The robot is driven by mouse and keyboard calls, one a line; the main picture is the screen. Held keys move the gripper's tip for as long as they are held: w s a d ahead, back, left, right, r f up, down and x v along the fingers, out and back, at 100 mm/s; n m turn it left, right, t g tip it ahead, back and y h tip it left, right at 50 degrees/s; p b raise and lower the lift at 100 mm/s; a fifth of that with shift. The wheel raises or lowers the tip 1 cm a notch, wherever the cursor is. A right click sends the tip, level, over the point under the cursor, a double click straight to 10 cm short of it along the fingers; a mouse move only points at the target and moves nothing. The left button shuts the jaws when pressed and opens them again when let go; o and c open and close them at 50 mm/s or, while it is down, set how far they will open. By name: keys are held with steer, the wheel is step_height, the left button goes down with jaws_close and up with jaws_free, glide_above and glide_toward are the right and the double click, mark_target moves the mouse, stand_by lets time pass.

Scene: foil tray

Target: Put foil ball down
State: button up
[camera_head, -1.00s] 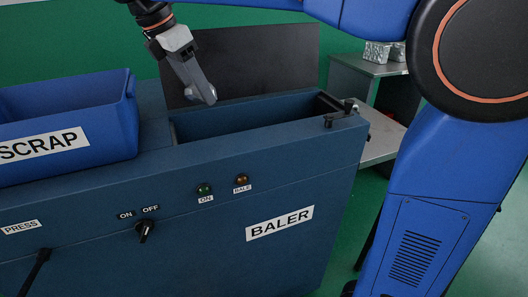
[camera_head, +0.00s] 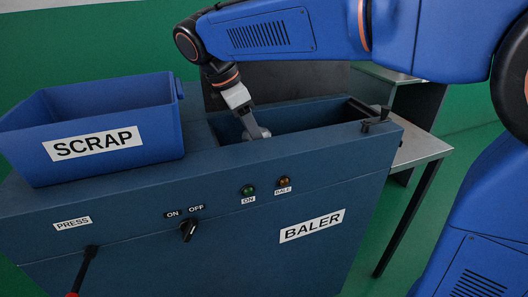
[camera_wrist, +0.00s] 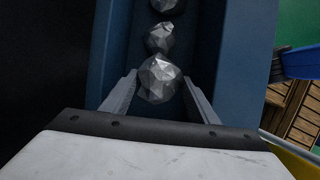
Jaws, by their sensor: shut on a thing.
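My gripper (camera_head: 258,131) reaches down into the open chamber of the blue baler (camera_head: 330,180), near its front wall. In the wrist view my gripper (camera_wrist: 159,78) is shut on a crumpled silver foil ball (camera_wrist: 158,82), which sits between the two fingertips. Two more foil balls lie in line beyond it in the chamber, a middle one (camera_wrist: 160,38) and a far one (camera_wrist: 166,5) cut off by the frame's top edge. I cannot tell whether the held ball touches the chamber floor. The chamber floor is hidden in the head view.
A blue SCRAP bin (camera_head: 155,112) stands on the baler top at the left. The baler's chamber walls close in on both sides of my gripper. A dark raised lid (camera_head: 300,80) stands behind the opening. A grey table (camera_head: 420,150) stands at the right.

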steer(key=shift+f, duration=2.8)
steer(key=shift+f, duration=0.15)
steer(key=o, duration=1.1)
steer(key=shift+c, duration=0.2)
steer(key=v, duration=1.2)
